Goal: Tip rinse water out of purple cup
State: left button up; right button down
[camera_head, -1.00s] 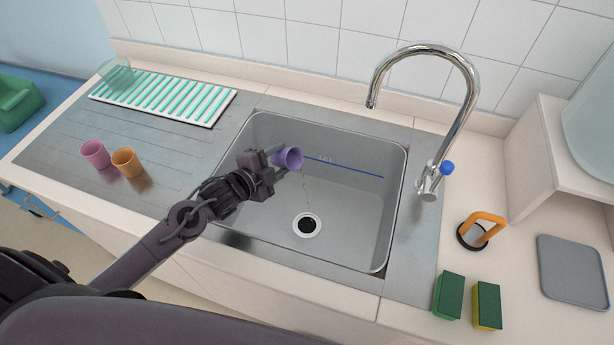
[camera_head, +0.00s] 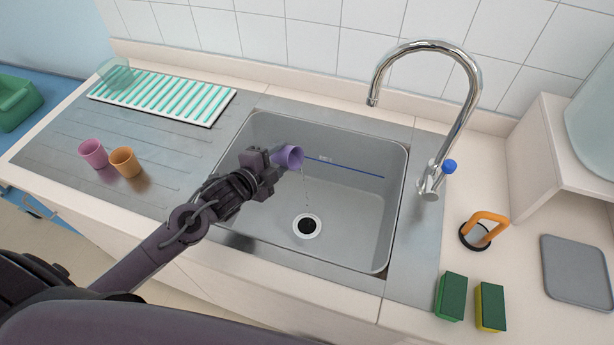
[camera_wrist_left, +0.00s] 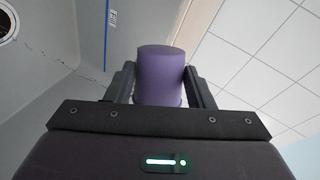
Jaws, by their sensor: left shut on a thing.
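The purple cup (camera_head: 288,157) is tilted on its side over the sink (camera_head: 340,195), its mouth toward the right. A thin broken stream of water (camera_head: 305,187) falls from its mouth toward the drain (camera_head: 307,226). My left gripper (camera_head: 270,163) is shut on the cup and holds it above the left part of the basin. In the left wrist view the cup (camera_wrist_left: 161,75) sits between the two dark fingers (camera_wrist_left: 161,88), and drops show to its left. The inside of the cup is hidden there. My right gripper is not in view.
A pink cup (camera_head: 93,153) and an orange cup (camera_head: 125,162) stand on the steel drainboard (camera_head: 60,150) at left. The tall faucet (camera_head: 462,110) rises at the sink's right. Two sponges (camera_head: 451,297) and an orange-handled plug (camera_head: 484,230) lie at right.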

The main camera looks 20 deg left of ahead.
aim_at(287, 160)
pick_arm(q)
jog(key=shift+s+d+r+m+y+b, duration=0.1)
jog(key=shift+s+d+m+y+b, duration=0.15)
jog(key=shift+d+b, duration=0.2)
jog(key=shift+d+r+m+y+b, duration=0.15)
jog(key=shift+d+m+b, duration=0.2)
jog(key=shift+b, duration=0.2)
jog(key=shift+r, duration=0.2)
jog(key=shift+d+r+m+t, duration=0.1)
jog(key=shift+m+t, duration=0.2)
jog(key=shift+m, duration=0.1)
jog(key=shift+s+d+r+m+y+b, duration=0.15)
jog(key=shift+d+m+y+b, duration=0.1)
jog(key=shift+m+y+b, duration=0.25)
jog(key=shift+d+r+m+t, duration=0.2)
jog(key=shift+r+m+t, duration=0.1)
jog(key=shift+m, duration=0.2)
